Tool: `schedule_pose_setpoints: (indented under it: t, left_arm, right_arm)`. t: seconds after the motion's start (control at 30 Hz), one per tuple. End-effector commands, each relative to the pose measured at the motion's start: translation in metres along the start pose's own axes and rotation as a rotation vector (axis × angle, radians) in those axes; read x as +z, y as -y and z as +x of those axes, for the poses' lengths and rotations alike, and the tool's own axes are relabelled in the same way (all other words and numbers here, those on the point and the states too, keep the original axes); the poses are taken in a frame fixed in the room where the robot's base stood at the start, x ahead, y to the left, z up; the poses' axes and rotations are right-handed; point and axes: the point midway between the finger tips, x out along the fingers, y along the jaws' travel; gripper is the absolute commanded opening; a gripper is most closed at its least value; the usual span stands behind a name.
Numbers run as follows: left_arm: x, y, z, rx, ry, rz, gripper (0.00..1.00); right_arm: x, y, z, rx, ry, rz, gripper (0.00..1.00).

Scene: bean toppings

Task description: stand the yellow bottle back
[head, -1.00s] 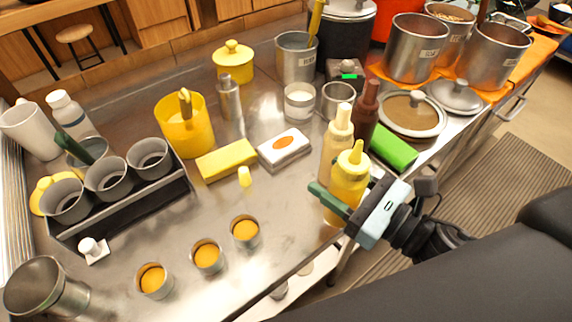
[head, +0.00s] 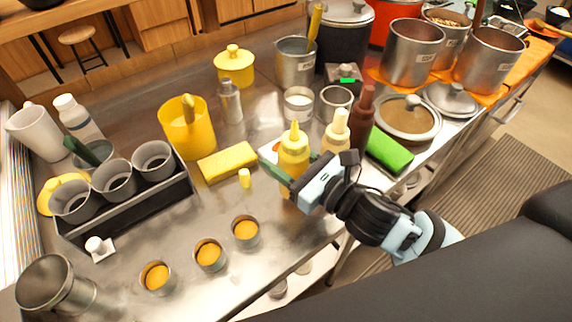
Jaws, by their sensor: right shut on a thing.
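The yellow bottle (head: 294,150) has a pointed yellow nozzle and stands roughly upright in the head view. My right gripper (head: 288,182) is shut around its lower body, and the fingers hide part of it. I cannot tell whether its base touches the table. A cream-topped bottle (head: 336,132) and a brown bottle (head: 363,118) stand just to its right. My left gripper is not in view.
A white box, partly hidden, lies behind the yellow bottle. A yellow sponge (head: 228,162) and a small yellow cap (head: 244,179) lie to the left. Several orange-filled cups (head: 246,232) stand at the front. A green block (head: 390,152) lies right of the brown bottle.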

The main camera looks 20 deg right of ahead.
Motion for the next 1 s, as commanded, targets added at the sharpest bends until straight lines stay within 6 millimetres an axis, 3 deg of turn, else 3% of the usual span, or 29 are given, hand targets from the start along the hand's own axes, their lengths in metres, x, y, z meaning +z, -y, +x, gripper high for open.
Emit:
schedule_pose_setpoints:
  t: [0.03, 0.13, 0.6, 0.63, 0.77, 1.0]
  left_arm:
    - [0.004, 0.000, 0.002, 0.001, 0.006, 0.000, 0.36]
    - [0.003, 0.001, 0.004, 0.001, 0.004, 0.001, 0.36]
    - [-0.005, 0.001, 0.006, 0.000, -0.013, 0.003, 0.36]
    - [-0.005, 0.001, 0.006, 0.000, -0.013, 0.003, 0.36]
    - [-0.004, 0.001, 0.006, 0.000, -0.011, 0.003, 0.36]
    - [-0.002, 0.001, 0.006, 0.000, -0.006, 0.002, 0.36]
  right_arm:
    - [-0.015, -0.001, -0.002, -0.001, -0.009, 0.009, 0.42]
    - [-0.024, -0.001, -0.002, -0.001, -0.007, 0.007, 0.42]
    - [-0.030, -0.001, -0.002, 0.000, -0.004, 0.003, 0.42]
    - [-0.030, -0.001, -0.002, 0.000, -0.004, 0.002, 0.54]
    - [-0.029, -0.001, -0.002, 0.000, -0.004, 0.002, 0.71]
    - [-0.029, -0.001, -0.002, 0.000, -0.004, 0.002, 0.74]
